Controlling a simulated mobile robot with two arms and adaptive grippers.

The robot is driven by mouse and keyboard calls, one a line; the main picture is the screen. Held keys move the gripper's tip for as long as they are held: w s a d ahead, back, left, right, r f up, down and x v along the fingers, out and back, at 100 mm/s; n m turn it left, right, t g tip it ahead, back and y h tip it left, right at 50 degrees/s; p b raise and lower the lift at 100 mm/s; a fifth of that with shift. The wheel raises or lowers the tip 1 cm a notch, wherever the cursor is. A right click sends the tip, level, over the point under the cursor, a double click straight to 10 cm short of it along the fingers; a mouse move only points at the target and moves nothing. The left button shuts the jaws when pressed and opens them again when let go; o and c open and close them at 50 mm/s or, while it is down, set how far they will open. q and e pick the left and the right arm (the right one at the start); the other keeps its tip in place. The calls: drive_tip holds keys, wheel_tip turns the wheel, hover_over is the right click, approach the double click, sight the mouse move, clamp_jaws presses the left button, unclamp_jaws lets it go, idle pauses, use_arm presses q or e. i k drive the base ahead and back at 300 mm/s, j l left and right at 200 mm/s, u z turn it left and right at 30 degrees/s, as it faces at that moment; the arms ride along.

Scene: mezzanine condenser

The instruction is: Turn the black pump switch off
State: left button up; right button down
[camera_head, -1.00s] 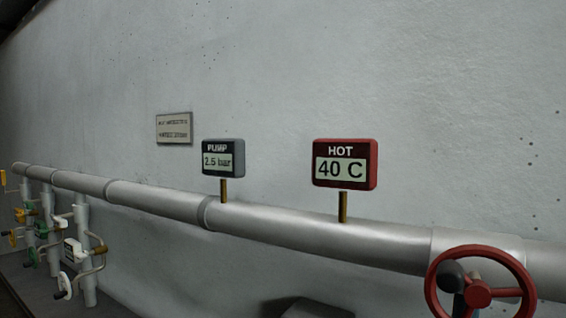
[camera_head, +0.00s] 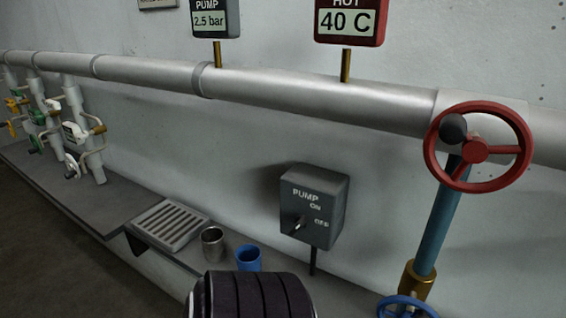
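The pump switch (camera_head: 325,195) is a dark grey box on a thin black post, low against the wall right of centre. Neither of my grippers is in view, and nothing touches the switch.
A red handwheel (camera_head: 478,147) stands at the right above a blue wheel (camera_head: 405,307). A metal cup (camera_head: 212,243), a blue cup (camera_head: 248,258) and a grate (camera_head: 168,225) are on the ledge left of the switch. A grey pipe (camera_head: 300,92) runs above.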

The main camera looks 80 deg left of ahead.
sight(302, 222)
drive_tip(key=k+j+u, duration=0.15)
drive_tip(key=u, duration=1.9)
